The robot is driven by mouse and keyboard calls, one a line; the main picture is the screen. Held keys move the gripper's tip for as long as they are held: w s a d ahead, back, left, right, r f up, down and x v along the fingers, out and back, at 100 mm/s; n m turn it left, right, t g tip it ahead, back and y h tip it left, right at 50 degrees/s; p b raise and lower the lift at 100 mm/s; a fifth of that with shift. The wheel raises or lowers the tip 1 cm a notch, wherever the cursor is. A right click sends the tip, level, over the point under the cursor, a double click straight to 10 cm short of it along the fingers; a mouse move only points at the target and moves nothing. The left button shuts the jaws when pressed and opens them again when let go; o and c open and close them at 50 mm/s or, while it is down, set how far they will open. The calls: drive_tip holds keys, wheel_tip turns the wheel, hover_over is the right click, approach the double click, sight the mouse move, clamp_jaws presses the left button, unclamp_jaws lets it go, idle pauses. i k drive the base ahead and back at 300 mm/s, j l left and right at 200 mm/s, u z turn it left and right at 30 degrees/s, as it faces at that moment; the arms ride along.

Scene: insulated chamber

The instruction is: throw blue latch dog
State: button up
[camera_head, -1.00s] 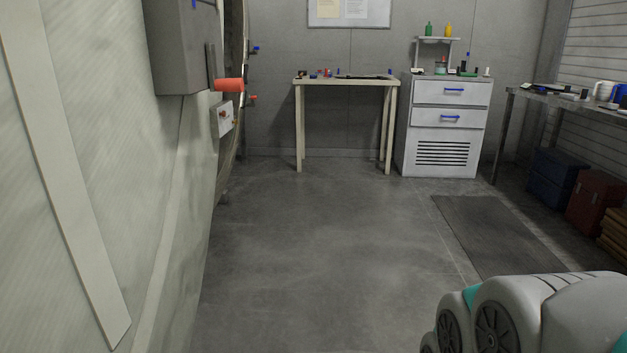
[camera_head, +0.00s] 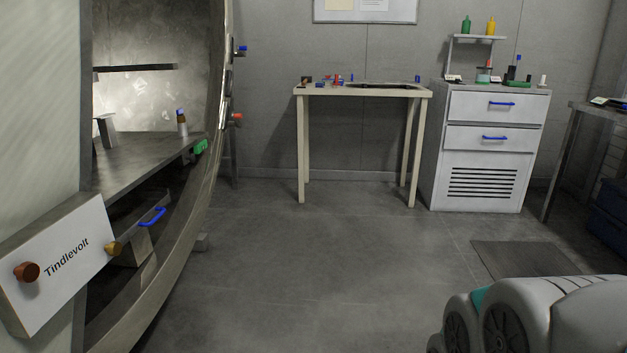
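A small blue-tipped piece (camera_head: 240,50), which looks like the blue latch dog, sticks out from the outer rim of the round chamber opening (camera_head: 216,120) at the upper left. It is small in view, and I cannot tell its exact latch position. A similar red-orange piece (camera_head: 236,120) sits lower on the same rim. My gripper is out of view; only grey and teal links of my arm show at the lower right, well apart from the rim.
A white box labelled Tindlevolt (camera_head: 62,258) with two knobs juts out at the near left. Inside the chamber are a shelf (camera_head: 140,160) and a blue handle (camera_head: 152,217). A table (camera_head: 320,91) and drawer cabinet (camera_head: 492,140) stand at the back. The middle floor is clear.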

sight(241, 49)
drive_tip(key=i, duration=2.05)
